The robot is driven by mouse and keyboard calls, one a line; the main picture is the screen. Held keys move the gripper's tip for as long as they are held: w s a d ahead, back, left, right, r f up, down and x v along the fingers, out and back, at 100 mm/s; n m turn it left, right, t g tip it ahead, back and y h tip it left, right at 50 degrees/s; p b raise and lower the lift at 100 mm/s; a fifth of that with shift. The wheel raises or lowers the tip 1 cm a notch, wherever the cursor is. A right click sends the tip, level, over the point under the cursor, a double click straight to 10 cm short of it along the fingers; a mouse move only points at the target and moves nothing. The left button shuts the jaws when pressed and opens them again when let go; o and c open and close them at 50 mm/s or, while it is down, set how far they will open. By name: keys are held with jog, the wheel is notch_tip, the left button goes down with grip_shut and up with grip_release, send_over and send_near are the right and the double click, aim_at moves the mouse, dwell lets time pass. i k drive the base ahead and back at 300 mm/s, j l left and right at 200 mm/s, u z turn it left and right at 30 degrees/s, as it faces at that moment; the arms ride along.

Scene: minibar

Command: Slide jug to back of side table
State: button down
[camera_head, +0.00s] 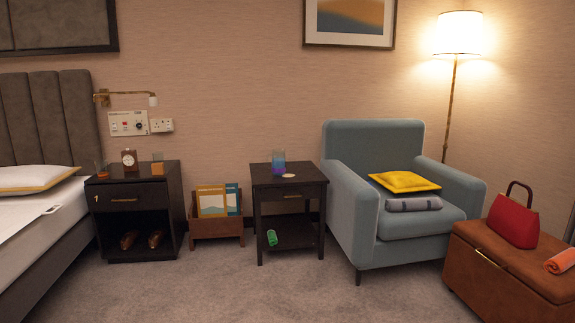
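A small dark wood side table (312,182) stands in the middle of the view, between a wooden rack and an armchair. A blue-to-purple translucent vessel (278,162), which looks like the jug, stands upright on its top, left of centre and towards the back, near the wall side. No handle or spout can be made out at this size. A small flat cream disc (289,175) lies just in front and to the right of the vessel. My gripper is not in view.
A green object (272,238) lies on the side table's lower shelf. A blue-grey armchair (344,212) stands close on the right. A low wooden rack (215,227) with books and a dark nightstand (135,197) are on the left. The carpet (230,290) in front is clear.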

aim_at(279, 164)
jog(key=i+j+z, duration=0.15)
jog(key=i, duration=0.5)
jog(key=i+j+z, duration=0.15)
jog(key=i, duration=0.5)
jog(key=i+j+z, duration=0.2)
jog(key=i+j, duration=0.15)
jog(key=i, duration=0.25)
jog(key=i+j+z, duration=0.15)
jog(key=i+j, duration=0.25)
jog(key=i, duration=0.25)
jog(key=i+j+z, duration=0.15)
jog(key=i+j, duration=0.35)
jog(key=i, duration=0.05)
